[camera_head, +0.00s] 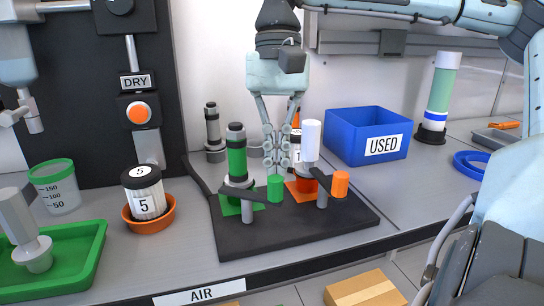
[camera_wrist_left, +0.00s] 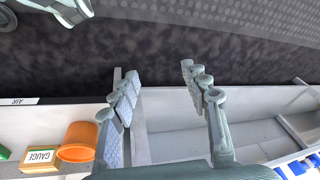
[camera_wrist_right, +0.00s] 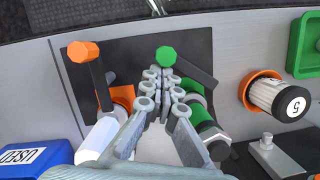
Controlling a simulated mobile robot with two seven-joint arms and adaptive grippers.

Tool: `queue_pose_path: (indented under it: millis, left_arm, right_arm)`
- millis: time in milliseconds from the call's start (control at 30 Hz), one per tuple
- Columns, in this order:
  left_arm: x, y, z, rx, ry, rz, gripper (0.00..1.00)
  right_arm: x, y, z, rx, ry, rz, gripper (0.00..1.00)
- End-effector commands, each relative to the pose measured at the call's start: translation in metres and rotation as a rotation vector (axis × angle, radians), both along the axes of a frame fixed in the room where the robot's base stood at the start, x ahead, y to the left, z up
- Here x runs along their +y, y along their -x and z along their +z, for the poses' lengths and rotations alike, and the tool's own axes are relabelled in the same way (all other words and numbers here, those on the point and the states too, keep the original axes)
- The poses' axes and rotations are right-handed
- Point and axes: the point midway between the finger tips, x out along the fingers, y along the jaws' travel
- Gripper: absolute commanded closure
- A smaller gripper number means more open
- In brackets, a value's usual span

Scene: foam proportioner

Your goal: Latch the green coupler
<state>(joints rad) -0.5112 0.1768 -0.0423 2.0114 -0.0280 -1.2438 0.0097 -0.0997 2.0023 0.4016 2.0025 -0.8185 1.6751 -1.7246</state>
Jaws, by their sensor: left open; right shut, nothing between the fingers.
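The green coupler (camera_head: 237,160) stands upright on the left of a dark base plate (camera_head: 300,235), with a green square under it. A dark lever with a green knob (camera_head: 275,188) lies in front of it; the knob also shows in the right wrist view (camera_wrist_right: 166,56). My right gripper (camera_head: 276,165) points down between the green coupler and the orange-marked one, behind the green knob. In the right wrist view its fingers (camera_wrist_right: 160,80) are together and empty, beside the knob; contact is unclear.
The orange-knobbed lever (camera_head: 340,184) and white-topped cylinder (camera_head: 311,140) stand close on the right. A blue USED bin (camera_head: 345,140) is behind right. A numbered jar (camera_head: 144,190) in an orange dish and a green tray (camera_head: 85,255) are left.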

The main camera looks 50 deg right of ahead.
Motion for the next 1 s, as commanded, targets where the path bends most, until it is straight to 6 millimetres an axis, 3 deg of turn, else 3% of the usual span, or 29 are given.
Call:
queue_pose_path:
  millis: [700,1000]
  left_arm:
    - [0.003,-0.005,0.038,-0.029,-0.021,0.001,0.54]
    - [0.004,-0.002,0.039,-0.025,-0.024,-0.001,0.54]
  right_arm:
    - [0.023,0.020,0.000,-0.003,-0.002,-0.651,1.00]
    - [0.031,0.022,0.000,0.000,-0.001,-0.769,1.00]
